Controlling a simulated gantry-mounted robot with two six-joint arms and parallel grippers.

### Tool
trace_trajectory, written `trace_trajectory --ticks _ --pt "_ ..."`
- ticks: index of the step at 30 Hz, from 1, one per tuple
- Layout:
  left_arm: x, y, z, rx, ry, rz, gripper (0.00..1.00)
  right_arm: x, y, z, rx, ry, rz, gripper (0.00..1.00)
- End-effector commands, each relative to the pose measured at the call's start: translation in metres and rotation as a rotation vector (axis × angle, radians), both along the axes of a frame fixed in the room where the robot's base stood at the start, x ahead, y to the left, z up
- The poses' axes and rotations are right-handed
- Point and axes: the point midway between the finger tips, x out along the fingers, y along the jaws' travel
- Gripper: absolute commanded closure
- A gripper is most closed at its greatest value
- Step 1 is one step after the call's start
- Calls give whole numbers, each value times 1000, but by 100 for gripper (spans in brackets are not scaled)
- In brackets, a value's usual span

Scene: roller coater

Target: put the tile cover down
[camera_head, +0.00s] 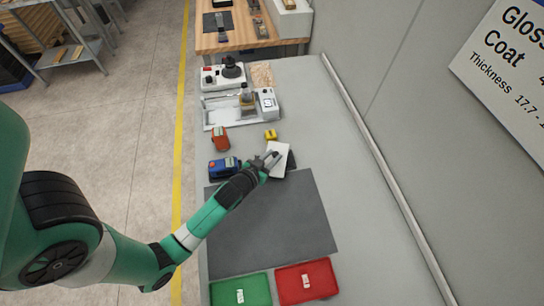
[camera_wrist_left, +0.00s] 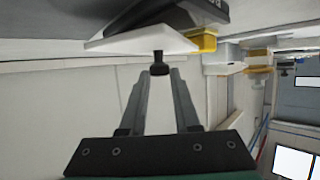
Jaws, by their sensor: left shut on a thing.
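The tile cover (camera_head: 280,150) is a white plate beyond the top edge of the dark mat in the head view. In the left wrist view, the tile cover (camera_wrist_left: 135,45) is seen edge-on, with a small black knob (camera_wrist_left: 160,69) sticking out. My left gripper (camera_head: 270,160) is shut on that knob; its fingertips (camera_wrist_left: 159,74) sit either side of it. A dark device (camera_head: 291,161) is beside and partly behind the cover, and the device also shows in the wrist view (camera_wrist_left: 190,14). Whether the cover touches it, I cannot tell. My right gripper is not in view.
Near the cover are a yellow block (camera_head: 270,134), a blue device (camera_head: 224,168) and an orange device (camera_head: 220,139). The dark mat (camera_head: 290,225) is mostly bare. Green (camera_head: 256,279) and red (camera_head: 321,264) trays stand at the front. A metal rail (camera_head: 385,170) runs along the right.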

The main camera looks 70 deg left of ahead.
Motion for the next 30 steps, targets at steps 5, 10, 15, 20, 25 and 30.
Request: trace_trajectory --ticks 5,10,15,20,25,30 --pt "0 0 -1 1 -1 0 100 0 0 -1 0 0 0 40" --pt "0 0 -5 1 -1 0 100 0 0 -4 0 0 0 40" --pt "0 0 -8 1 -1 0 100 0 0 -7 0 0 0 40" --pt "0 0 -11 1 -1 0 100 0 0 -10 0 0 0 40" --pt "0 0 -15 1 -1 0 100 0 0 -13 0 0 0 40" --pt "0 0 -14 0 0 0 46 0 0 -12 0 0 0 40"
